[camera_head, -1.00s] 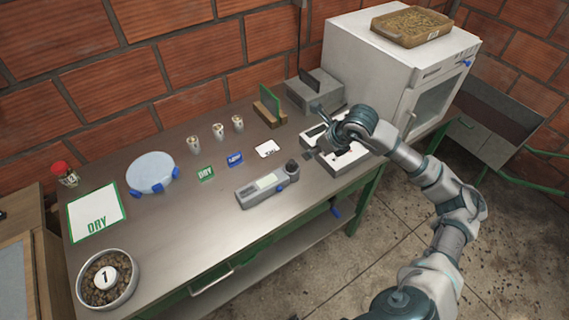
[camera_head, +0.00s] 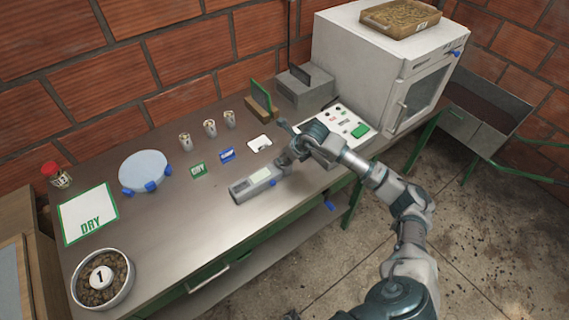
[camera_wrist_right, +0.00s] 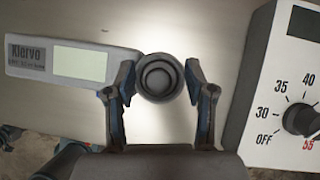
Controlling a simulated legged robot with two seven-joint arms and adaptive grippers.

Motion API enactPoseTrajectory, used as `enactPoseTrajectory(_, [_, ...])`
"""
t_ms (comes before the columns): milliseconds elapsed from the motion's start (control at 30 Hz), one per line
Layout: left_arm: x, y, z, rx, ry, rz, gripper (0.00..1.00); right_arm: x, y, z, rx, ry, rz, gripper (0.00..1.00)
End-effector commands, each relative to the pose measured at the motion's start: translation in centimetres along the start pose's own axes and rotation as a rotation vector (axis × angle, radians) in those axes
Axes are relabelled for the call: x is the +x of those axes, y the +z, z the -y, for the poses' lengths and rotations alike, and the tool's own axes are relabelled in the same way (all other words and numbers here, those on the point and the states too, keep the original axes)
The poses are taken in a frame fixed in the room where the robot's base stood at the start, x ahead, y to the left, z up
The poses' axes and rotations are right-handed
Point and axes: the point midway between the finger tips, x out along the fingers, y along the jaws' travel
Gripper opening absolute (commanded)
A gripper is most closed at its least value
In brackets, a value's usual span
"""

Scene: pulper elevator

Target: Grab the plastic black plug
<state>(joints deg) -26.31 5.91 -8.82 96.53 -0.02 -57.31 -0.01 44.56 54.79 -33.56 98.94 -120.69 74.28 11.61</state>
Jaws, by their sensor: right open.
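The black plug (camera_head: 284,160) is at the right end of a grey meter (camera_head: 256,183) on the steel table. In the right wrist view the plug (camera_wrist_right: 160,78) is a round black cap with concentric rings, seen from above, beside the meter (camera_wrist_right: 70,60) marked "Klervo". My right gripper (camera_wrist_right: 160,74) is open, with one fingertip on each side of the plug. I cannot tell whether they touch it. In the head view my right gripper (camera_head: 290,142) is over the plug and partly hides it. My left gripper is not in view.
A white control panel with a dial (camera_wrist_right: 300,120) is close to the right of the gripper. A white oven (camera_head: 385,65) stands behind it. The table's front edge is near.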

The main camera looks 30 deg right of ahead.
Motion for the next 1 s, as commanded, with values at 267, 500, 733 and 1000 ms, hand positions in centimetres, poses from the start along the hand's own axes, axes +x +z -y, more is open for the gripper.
enactPoseTrajectory(267, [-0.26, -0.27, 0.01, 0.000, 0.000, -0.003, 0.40, 0.45, -0.02, 0.05, 0.000, 0.000, 0.002, 0.54])
enactPoseTrajectory(500, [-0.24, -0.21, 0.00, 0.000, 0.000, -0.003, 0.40, 0.48, -0.05, 0.12, 0.001, 0.000, 0.001, 0.09])
enactPoseTrajectory(733, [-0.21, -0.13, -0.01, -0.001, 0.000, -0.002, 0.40, 0.53, -0.12, 0.14, 0.001, 0.000, -0.001, 0.01])
enactPoseTrajectory(1000, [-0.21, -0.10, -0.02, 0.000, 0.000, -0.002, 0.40, 0.31, 0.03, 0.14, 0.001, 0.001, -0.002, 0.01])
